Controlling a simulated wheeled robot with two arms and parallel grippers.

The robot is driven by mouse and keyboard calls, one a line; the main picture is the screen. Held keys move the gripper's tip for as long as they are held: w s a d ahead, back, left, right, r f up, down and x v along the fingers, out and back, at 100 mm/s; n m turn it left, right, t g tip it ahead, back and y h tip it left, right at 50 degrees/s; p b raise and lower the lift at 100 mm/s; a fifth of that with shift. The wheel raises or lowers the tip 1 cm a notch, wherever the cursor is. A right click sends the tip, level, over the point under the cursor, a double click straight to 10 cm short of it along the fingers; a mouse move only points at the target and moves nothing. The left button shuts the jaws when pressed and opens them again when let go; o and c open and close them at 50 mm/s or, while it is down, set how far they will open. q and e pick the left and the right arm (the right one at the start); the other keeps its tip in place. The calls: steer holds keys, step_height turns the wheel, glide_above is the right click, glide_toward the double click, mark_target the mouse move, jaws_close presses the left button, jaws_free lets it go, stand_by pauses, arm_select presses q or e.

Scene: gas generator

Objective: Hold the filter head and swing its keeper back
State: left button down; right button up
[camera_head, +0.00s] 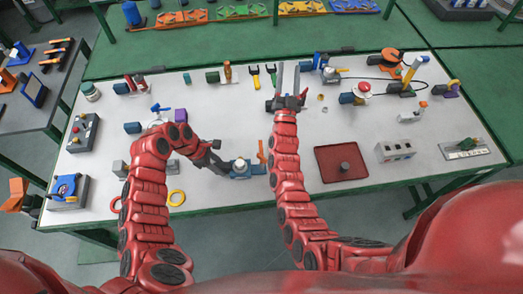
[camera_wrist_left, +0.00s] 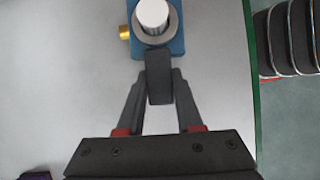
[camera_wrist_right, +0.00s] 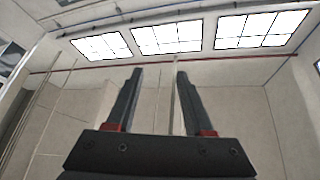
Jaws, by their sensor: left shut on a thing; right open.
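The filter head appears to be the white-topped cylinder with a grey collar (camera_head: 240,166) on a blue base, near the table's front middle. The left wrist view shows its white top (camera_wrist_left: 152,15), blue base (camera_wrist_left: 176,48) and a brass knob (camera_wrist_left: 125,32). My left gripper (camera_head: 221,164) is shut on a dark grey handle (camera_wrist_left: 159,78) that extends from the collar. A thin orange piece (camera_head: 262,152) stands right of the base; I cannot tell if it is the keeper. My right gripper (camera_head: 288,82) is open and empty, fingers pointing up, beyond the filter.
A red tray (camera_head: 341,164) with a grey cylinder lies to the right. A grey socket box (camera_head: 395,151) is further right. Several fittings line the table's back.

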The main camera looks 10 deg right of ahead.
steer(key=w+a+f+n+g+y, duration=0.2)
steer(key=w+a+n+g+y, duration=0.25)
steer(key=w+a+y, duration=0.6)
steer(key=s+a+f+n+g+y, duration=0.1)
steer(key=a+f+n+g+y, duration=0.15)
steer(key=a+n+g, duration=1.05)
steer(key=m+g+h, duration=0.2)
steer(key=g+h, duration=0.6)
steer(key=h, duration=0.1)
glide_toward(261, 156)
steer(key=f, duration=0.1)
steer(key=shift+t, duration=0.25)
steer(key=x, duration=0.8)
steer(key=shift+s+d+f, duration=0.15)
steer(key=shift+s+d, duration=0.05)
steer(key=shift+s, duration=0.15)
